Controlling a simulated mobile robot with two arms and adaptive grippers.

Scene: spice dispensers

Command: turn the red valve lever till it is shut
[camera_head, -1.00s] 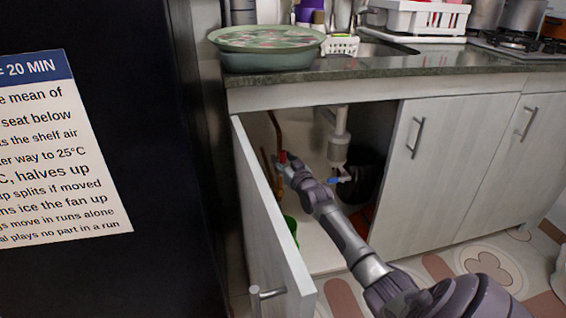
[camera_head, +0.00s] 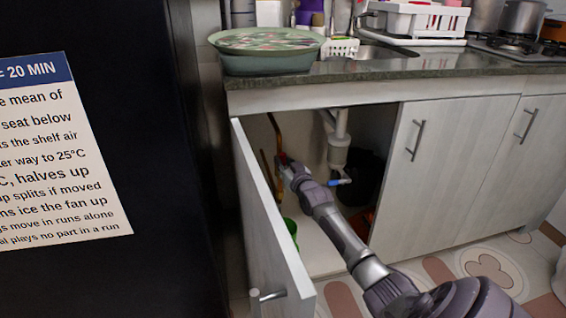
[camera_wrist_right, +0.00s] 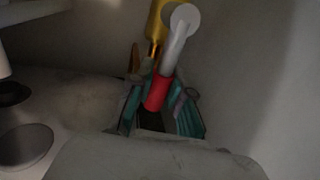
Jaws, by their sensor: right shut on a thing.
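The red valve lever (camera_wrist_right: 158,92) shows in the right wrist view as a red grip on a pale grey stem, below a brass valve body (camera_wrist_right: 156,22). My right gripper (camera_wrist_right: 160,112) is shut on the red lever, with its teal-lined fingers on either side of it. In the head view the right gripper (camera_head: 288,168) is inside the open cabinet under the sink, at the copper pipe (camera_head: 277,135). Only a small red patch of the lever (camera_head: 282,158) shows there; the gripper hides the rest. My left gripper is not in view.
The open cabinet door (camera_head: 265,225) stands left of my right arm. A white drain pipe (camera_head: 339,150) and a blue-handled valve (camera_head: 340,182) are to its right. A green container (camera_head: 291,229) stands low behind the door. A dark fridge fills the left.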

